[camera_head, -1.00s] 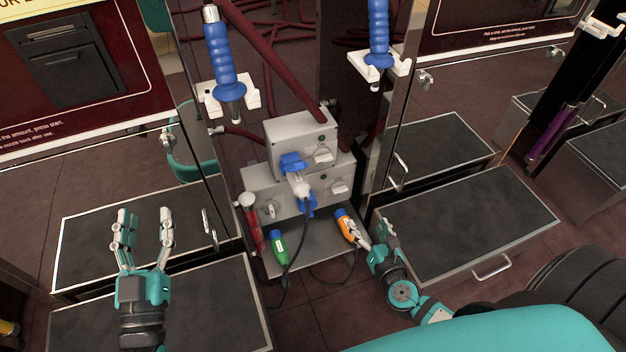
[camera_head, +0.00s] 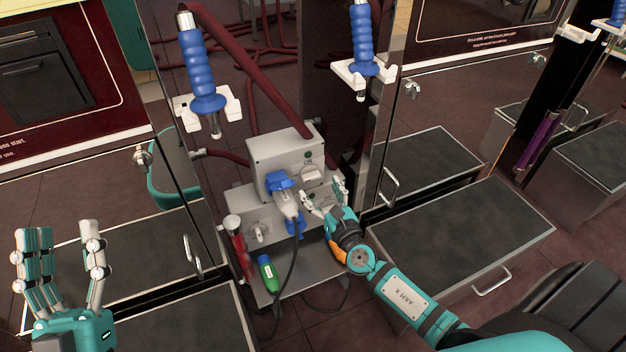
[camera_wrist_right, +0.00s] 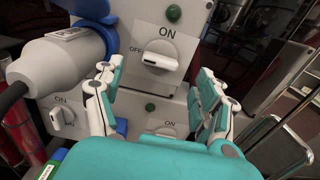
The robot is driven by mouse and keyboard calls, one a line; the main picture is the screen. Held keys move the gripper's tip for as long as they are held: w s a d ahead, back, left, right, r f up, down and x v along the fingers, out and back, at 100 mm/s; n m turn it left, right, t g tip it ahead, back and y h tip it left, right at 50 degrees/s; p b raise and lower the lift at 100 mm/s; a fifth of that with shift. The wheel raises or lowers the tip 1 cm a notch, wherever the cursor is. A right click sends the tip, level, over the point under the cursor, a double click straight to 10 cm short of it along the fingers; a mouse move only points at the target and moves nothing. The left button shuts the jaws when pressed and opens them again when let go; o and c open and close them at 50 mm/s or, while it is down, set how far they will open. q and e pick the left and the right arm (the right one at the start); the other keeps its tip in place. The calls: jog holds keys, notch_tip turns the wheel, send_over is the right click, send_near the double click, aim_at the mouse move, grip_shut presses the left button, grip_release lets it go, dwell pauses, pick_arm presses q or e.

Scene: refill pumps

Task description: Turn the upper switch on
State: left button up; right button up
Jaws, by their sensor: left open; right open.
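The upper switch (camera_head: 312,174) is a white knob on the front of the upper grey box (camera_head: 270,160). In the right wrist view, the upper switch (camera_wrist_right: 158,60) has its bar lying roughly level, with its left end by the OFF mark and ON printed above. My right gripper (camera_head: 322,194) is open and empty, just below and in front of the switch. Its fingers in the right wrist view (camera_wrist_right: 155,82) stand apart on either side below the knob; I cannot see contact. My left gripper (camera_head: 64,238) is open and empty at the far left.
A blue plug (camera_head: 283,182) with a grey body and cable sits left of the switch. The lower box has a left switch (camera_wrist_right: 62,117) and a right switch (camera_wrist_right: 165,131). A green connector (camera_head: 268,272) and red item (camera_head: 237,246) are below. Blue-handled nozzles (camera_head: 202,75) hang above.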

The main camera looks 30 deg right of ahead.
aim_at(313, 179)
jog(key=w, duration=0.5)
jog(key=shift+d+b, duration=0.15)
jog(key=shift+b, duration=0.15)
pick_arm(q)
jog(key=shift+s+a+r+t+h, duration=0.1)
jog(key=shift+s+r+t+h, duration=0.4)
jog(key=shift+s+r+t, duration=0.45)
pick_arm(e)
jog(key=c, duration=1.2)
jog(key=shift+o, duration=0.2)
